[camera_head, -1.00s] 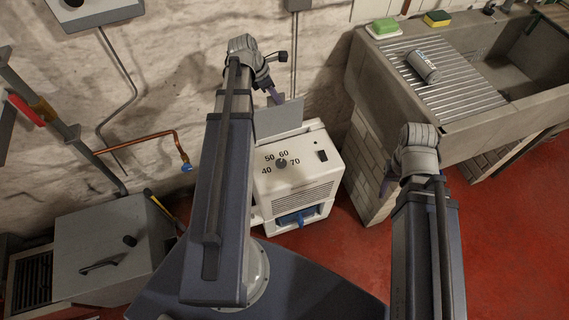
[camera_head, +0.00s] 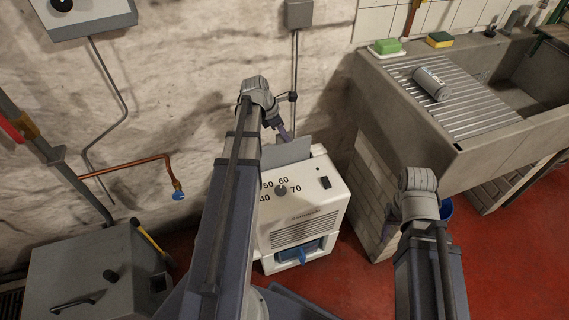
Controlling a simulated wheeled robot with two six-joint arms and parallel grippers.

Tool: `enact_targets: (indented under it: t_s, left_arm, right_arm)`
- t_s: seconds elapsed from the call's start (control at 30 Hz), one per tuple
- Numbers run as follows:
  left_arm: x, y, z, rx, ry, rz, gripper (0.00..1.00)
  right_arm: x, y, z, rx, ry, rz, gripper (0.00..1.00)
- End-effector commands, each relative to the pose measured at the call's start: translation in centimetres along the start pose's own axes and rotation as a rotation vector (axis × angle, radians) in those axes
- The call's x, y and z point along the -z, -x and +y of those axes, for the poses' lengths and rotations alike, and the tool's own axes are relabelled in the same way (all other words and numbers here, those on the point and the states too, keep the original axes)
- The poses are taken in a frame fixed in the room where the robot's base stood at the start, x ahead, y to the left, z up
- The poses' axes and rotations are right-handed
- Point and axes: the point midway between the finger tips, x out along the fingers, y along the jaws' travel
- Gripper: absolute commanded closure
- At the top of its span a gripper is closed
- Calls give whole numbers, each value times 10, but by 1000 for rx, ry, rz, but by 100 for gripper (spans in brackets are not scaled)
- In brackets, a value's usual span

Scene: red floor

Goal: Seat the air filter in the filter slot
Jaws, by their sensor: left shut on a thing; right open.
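The air filter looks like a flat grey panel (camera_head: 287,152). It stands upright at the top rear of the white machine (camera_head: 305,213), which has a dial marked 40 to 70. The panel's lower edge meets the machine's top in the picture; I cannot tell how far it is inside, and the filter slot itself is hidden. My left gripper (camera_head: 285,133) is shut on the panel's upper edge from above. My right gripper (camera_head: 396,209) hangs empty to the right of the machine, by the sink's brick support; its fingers are mostly hidden by its wrist.
A stone sink (camera_head: 474,138) stands at the right, with a grey can (camera_head: 430,84), a green soap (camera_head: 387,46) and a sponge (camera_head: 439,40) on it. A copper pipe (camera_head: 135,165) and a grey box (camera_head: 90,275) are at the left. Red floor is free right of the machine.

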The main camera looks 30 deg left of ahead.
Motion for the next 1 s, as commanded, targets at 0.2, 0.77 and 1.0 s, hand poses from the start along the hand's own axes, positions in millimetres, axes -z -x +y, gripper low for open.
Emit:
enact_targets:
  t_s: [0.2, 0.77, 1.0]
  left_arm:
    - [19, -45, 0, 0, 0, 0, 100]
    - [31, -76, 0, 0, 0, 0, 100]
    - [40, -98, 0, 0, 0, 0, 100]
  right_arm:
    - [3, -49, -5, 0, 0, 0, 50]
    - [5, -82, -7, -2, 1, 0, 50]
    - [6, -105, -9, -7, 2, 0, 50]
